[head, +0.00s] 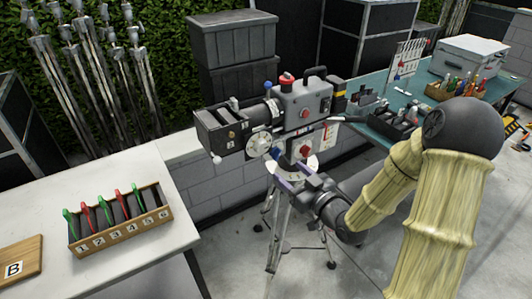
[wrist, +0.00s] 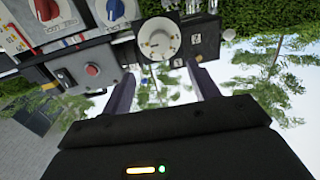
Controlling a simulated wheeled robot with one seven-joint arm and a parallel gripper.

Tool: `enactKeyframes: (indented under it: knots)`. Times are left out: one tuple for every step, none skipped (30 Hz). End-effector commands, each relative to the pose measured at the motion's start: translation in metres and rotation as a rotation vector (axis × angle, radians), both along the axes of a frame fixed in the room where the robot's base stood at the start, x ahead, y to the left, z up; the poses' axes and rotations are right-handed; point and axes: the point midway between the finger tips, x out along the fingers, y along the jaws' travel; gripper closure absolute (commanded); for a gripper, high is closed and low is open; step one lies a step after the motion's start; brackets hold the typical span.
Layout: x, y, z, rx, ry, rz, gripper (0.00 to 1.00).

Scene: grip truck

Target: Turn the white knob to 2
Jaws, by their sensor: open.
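The white knob (wrist: 158,38) is a round white dial with small dark marks, on the side of the grey film camera. I cannot read its setting. It also shows in the head view as a white disc (head: 258,145) on the camera's side. My gripper (wrist: 163,74) is open, with its two purple-grey fingers apart and nothing between them. In the wrist view the fingertips lie just below the dial, to either side of it, and do not appear to hold it. In the head view my gripper (head: 293,176) is below and right of the disc.
The film camera (head: 304,100) stands on a tripod (head: 277,228). Red (wrist: 53,12) and blue (wrist: 116,10) knobs and a red button (wrist: 92,70) are left of the dial. A white table (head: 120,262) holds a numbered wooden rack (head: 122,230). A green workbench (head: 412,88) stands behind.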

Motion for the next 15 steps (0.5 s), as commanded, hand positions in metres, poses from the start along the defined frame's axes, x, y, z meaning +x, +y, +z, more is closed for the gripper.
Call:
enactKeyframes:
  knots:
    - [0.006, 0.006, 0.003, 0.002, 0.0, 0.002, 0.4]
    - [0.01, 0.009, 0.003, 0.002, 0.0, 0.002, 0.4]
    - [0.016, 0.013, 0.003, 0.001, 0.0, 0.002, 0.4]
    - [0.02, 0.016, 0.003, 0.001, 0.0, 0.002, 0.4]
    - [0.024, 0.019, 0.003, 0.002, 0.0, 0.002, 0.4]
    - [0.029, 0.024, 0.003, 0.003, 0.0, 0.002, 0.4]
    - [0.033, 0.027, 0.003, 0.003, 0.0, 0.002, 0.4]
    - [0.038, 0.03, 0.003, 0.002, 0.0, 0.002, 0.4]
    - [0.043, 0.034, 0.003, 0.002, 0.0, 0.002, 0.4]
    - [0.048, 0.037, 0.003, 0.003, 0.0, 0.002, 0.4]
    - [0.052, 0.041, 0.003, 0.003, 0.0, 0.002, 0.4]
    - [0.057, 0.045, 0.003, 0.002, 0.001, 0.001, 0.4]
    - [0.062, 0.048, 0.003, 0.002, 0.0, 0.001, 0.4]
    - [0.066, 0.051, 0.003, 0.001, 0.0, 0.001, 0.4]
    - [0.071, 0.055, 0.003, 0.001, 0.0, 0.002, 0.4]
